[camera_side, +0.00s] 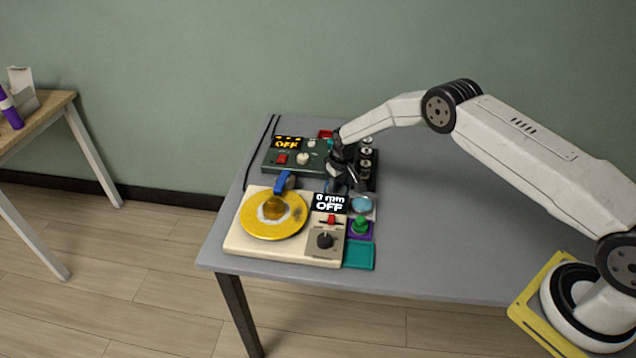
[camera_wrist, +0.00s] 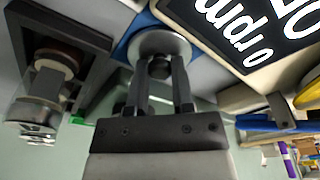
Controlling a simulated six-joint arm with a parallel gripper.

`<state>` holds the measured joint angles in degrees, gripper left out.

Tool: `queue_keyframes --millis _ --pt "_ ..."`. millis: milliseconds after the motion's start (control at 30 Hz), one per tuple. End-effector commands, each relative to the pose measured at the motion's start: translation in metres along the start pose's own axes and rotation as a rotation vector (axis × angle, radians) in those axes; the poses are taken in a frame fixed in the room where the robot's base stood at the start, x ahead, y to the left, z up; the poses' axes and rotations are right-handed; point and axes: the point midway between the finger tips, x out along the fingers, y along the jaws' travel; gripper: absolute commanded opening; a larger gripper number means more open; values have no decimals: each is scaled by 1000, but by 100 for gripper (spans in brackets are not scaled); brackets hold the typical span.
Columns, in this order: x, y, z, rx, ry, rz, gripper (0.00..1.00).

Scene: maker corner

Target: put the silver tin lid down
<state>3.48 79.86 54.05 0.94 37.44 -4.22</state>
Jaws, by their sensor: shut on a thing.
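The silver tin lid (camera_wrist: 176,42) is a round metal disc with a dark knob in the wrist view. My gripper (camera_wrist: 160,72) is shut on that knob, with one finger on each side. A blue surface (camera_wrist: 126,42) shows behind the lid's edge; I cannot tell whether the lid touches it. In the side view my gripper (camera_side: 350,180) is low over the bench, between the dark green box and the cream turntable unit. The lid is too small and hidden there to make out clearly.
The cream unit (camera_side: 240,243) carries a yellow disc (camera_side: 262,226) and reads "0 rpm OFF". The dark green box (camera_side: 268,163) reads "OFF". Close by are a light blue round piece (camera_side: 362,204), a green knob (camera_side: 360,225) and a teal tray (camera_side: 359,255). The grey table's right (camera_side: 450,220) is clear.

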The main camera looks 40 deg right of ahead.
Motion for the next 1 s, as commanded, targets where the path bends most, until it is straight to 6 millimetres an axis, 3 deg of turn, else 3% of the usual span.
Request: queue_keyframes --millis 400,433,533,1000 --pt "4 0 1 0 -1 0 0" --pt "4 0 1 0 -1 0 36" --pt "3 0 1 0 -1 0 65" --pt "0 0 0 0 1 0 65"
